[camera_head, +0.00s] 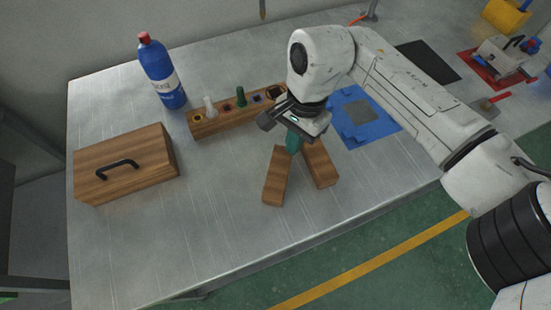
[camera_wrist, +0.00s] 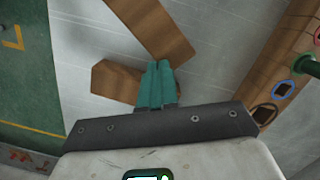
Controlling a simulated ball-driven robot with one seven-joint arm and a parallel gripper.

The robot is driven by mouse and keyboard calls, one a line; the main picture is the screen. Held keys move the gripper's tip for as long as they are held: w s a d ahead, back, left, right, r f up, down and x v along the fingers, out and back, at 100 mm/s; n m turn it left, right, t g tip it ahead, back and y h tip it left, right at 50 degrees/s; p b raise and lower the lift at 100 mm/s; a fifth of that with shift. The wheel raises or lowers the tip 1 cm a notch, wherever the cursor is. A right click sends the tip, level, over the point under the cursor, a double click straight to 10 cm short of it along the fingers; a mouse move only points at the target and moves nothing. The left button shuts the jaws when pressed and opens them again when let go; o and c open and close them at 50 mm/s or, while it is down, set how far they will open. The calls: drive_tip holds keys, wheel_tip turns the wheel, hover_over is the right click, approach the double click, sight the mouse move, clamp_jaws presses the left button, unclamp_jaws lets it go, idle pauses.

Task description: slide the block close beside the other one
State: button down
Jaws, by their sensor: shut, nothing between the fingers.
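Two brown wooden blocks lie on the metal table in the head view, the left block (camera_head: 275,181) and the right block (camera_head: 320,166). They stand apart at their near ends and angle toward each other at their far ends, under my gripper. My gripper (camera_head: 292,145) is shut and empty, its teal fingers pointing down by the far ends of the blocks. In the wrist view the closed fingers (camera_wrist: 155,86) overlap one block (camera_wrist: 113,82), and the other block (camera_wrist: 155,28) runs diagonally above them. Whether the fingers touch either block I cannot tell.
Behind my gripper is a wooden holder (camera_head: 226,122) with several small items. A blue bottle (camera_head: 163,78) and a wooden box with a black handle (camera_head: 126,162) stand left. A blue mat (camera_head: 378,125) lies right. The table's front is clear.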

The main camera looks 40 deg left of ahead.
sight(273, 173)
drive_tip(key=s+p, duration=0.2)
drive_tip(key=s, duration=0.4)
drive_tip(key=shift+s+d+r, duration=0.1)
drive_tip(key=shift+s+d, duration=0.05)
drive_tip(key=shift+s, duration=0.15)
drive_tip(key=shift+w+f, duration=0.1)
drive_tip(key=shift+f, duration=0.3)
drive_tip(key=shift+w+f+b, duration=0.1)
drive_tip(key=shift+f+b, duration=0.3)
drive_tip(key=shift+f, duration=0.1)
